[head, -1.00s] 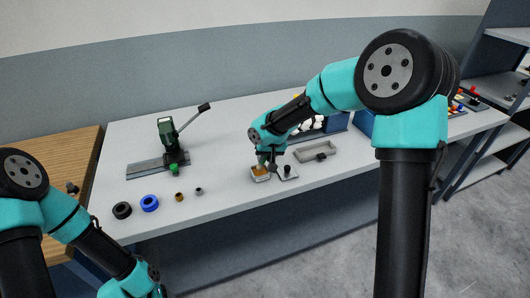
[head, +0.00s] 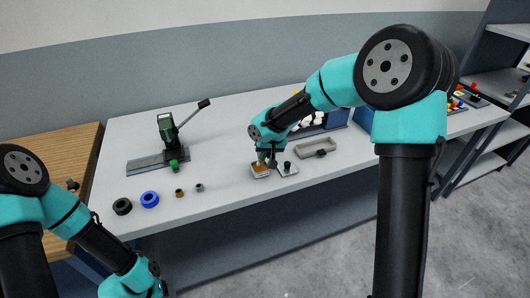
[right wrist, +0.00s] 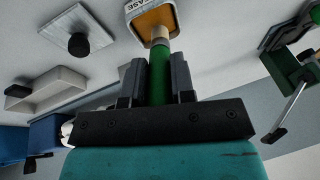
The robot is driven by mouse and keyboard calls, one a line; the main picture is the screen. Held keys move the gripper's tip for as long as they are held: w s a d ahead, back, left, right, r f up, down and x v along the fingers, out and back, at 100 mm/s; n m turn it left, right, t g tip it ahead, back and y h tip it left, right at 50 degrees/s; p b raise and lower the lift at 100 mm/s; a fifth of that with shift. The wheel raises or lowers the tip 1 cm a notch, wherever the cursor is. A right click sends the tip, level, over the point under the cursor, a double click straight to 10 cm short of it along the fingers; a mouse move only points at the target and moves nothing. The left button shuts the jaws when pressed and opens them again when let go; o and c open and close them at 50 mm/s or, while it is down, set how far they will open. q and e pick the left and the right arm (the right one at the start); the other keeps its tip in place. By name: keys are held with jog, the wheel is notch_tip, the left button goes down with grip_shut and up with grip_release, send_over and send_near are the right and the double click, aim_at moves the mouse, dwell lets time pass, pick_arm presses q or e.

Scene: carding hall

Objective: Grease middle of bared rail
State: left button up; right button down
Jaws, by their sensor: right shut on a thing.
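My right gripper (head: 266,155) is shut on a brush with a green handle (right wrist: 158,75), which also shows in the right wrist view between the fingers (right wrist: 157,80). Its pale tip overlaps the amber inside of a small open grease tin (head: 260,175); I cannot tell whether it touches the grease. The tin's white rim with lettering shows in the right wrist view (right wrist: 137,13). A flat grey rail (head: 143,166) lies at the table's left, with a green lever-arm device (head: 166,128) at its right end.
Next to the tin is a light square plate with a dark knob (head: 289,171). A grey tray (head: 317,148) lies behind it. A black ring (head: 122,206), a blue ring (head: 149,200) and two small bushings line the front left. The table between rail and tin is clear.

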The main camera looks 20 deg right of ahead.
jog(key=shift+f, duration=0.5)
dwell(1.0)
jog(key=shift+r, duration=3.55)
jog(key=w+d+f+n, duration=0.1)
jog(key=w+f, duration=0.4)
jog(key=w, duration=0.2)
jog(key=shift+w+f, duration=0.2)
jog(key=shift+w, duration=0.15)
